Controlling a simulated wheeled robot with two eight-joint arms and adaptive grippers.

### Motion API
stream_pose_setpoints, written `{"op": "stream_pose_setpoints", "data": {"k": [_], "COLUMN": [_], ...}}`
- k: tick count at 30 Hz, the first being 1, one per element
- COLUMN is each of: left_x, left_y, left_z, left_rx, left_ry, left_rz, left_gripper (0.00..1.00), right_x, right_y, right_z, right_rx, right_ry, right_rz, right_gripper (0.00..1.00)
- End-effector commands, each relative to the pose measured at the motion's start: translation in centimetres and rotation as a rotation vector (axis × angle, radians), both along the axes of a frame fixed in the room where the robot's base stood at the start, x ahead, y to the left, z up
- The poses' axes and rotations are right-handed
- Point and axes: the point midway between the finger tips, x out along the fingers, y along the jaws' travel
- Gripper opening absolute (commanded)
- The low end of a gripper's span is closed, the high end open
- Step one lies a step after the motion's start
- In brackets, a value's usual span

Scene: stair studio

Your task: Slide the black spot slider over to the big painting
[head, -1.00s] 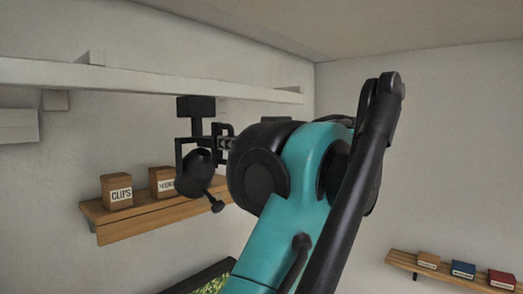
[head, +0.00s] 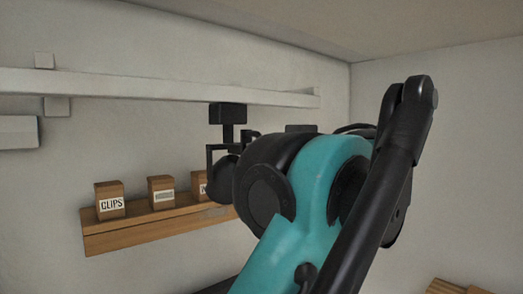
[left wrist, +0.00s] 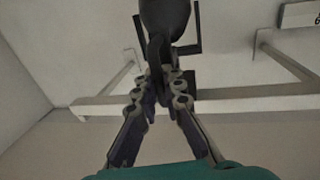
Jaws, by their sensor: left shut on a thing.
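The black spot slider hangs from the white rail (head: 150,87) in the head view. Its black block (head: 228,113) is at the rail, with the yoke and dark lamp head (head: 222,172) below. The lamp (left wrist: 168,18) is also at the top of the left wrist view. My left gripper (left wrist: 163,72) is shut on a dark part of the slider beside the lamp. In the head view my teal and black arm hides most of this grip. I cannot make out the big painting. My right gripper is in neither view.
A wooden wall shelf (head: 160,224) below the rail carries a CLIPS box (head: 110,201) and other small boxes. The rail's right end lies near the room corner. Part of another wooden shelf (head: 445,286) shows at lower right. The wall right of my arm is bare.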

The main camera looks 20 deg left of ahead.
Motion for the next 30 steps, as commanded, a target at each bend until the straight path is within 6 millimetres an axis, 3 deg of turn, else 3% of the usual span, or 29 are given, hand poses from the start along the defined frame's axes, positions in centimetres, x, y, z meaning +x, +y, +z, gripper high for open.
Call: {"op": "stream_pose_setpoints", "data": {"k": [4, 7, 8, 20, 30], "left_x": [0.0, 0.0, 0.0, -0.7, -5.9], "left_y": [0.0, 0.0, 0.0, -0.7, -5.5], "left_z": [0.0, 0.0, 0.0, 0.0, 0.0], "left_rx": [-0.001, -0.001, -0.001, -0.001, -0.001], "left_ry": [0.0, 0.0, 0.0, 0.0, 0.0], "left_rz": [0.001, 0.002, 0.002, -0.002, -0.005], "left_gripper": [0.0, 0.29, 0.31, 0.31, 0.31], "right_x": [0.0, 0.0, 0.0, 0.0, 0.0], "right_y": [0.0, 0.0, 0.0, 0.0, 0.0], "right_z": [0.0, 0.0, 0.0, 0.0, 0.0], "right_rx": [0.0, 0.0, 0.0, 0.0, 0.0], "right_ry": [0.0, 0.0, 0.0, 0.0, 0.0], "right_rz": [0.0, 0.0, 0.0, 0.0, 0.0], "right_gripper": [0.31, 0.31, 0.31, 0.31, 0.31]}}
